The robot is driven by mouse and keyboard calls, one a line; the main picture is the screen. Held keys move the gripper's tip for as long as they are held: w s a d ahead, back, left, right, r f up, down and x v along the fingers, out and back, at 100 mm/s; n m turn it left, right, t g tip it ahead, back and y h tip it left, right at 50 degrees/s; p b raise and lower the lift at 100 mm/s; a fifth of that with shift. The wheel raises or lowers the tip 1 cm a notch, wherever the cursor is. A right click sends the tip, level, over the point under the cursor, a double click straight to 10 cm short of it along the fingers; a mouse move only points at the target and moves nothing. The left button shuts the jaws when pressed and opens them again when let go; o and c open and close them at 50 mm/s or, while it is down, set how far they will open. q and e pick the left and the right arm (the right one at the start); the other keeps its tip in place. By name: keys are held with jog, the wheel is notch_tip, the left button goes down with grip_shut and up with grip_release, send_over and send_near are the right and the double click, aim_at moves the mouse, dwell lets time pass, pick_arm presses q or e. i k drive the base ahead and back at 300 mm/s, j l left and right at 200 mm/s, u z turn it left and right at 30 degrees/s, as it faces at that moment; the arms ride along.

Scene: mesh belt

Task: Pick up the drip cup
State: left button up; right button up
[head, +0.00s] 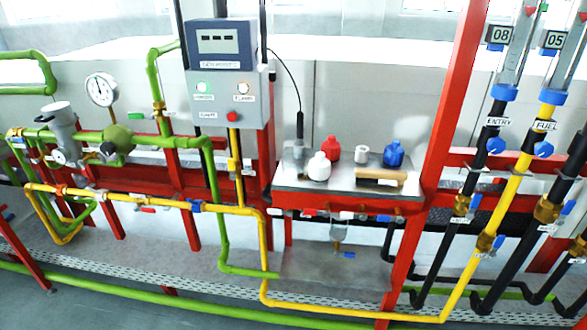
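A small clear cup-like vessel (338,232) hangs under the front of the red-edged shelf at the centre right, with a blue-handled valve (348,255) just below it. It looks most like the drip cup, but it is too small to be sure. A small white cylinder (361,154) stands on the shelf top (290,184) between a red bottle (333,149) and a blue bottle (393,153). Neither of my grippers is in view.
A white bottle (319,167), a wooden-handled brush (380,176) and a dark probe (299,133) on a cable are also on the shelf. Red posts (455,90), yellow pipes (350,315) and green pipes (215,200) surround it. A grey control box (228,95) stands left.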

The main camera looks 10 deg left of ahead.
aim_at(293, 167)
jog(key=j+z, duration=0.2)
jog(key=z, duration=0.3)
jog(key=i+j+z, duration=0.1)
jog(key=j+z, duration=0.15)
jog(key=j, duration=0.2)
jog(key=j+z, duration=0.25)
jog(key=j, duration=0.15)
jog(key=k+j+z, duration=0.1)
jog(key=j+z, duration=0.15)
jog(key=j, duration=1.6)
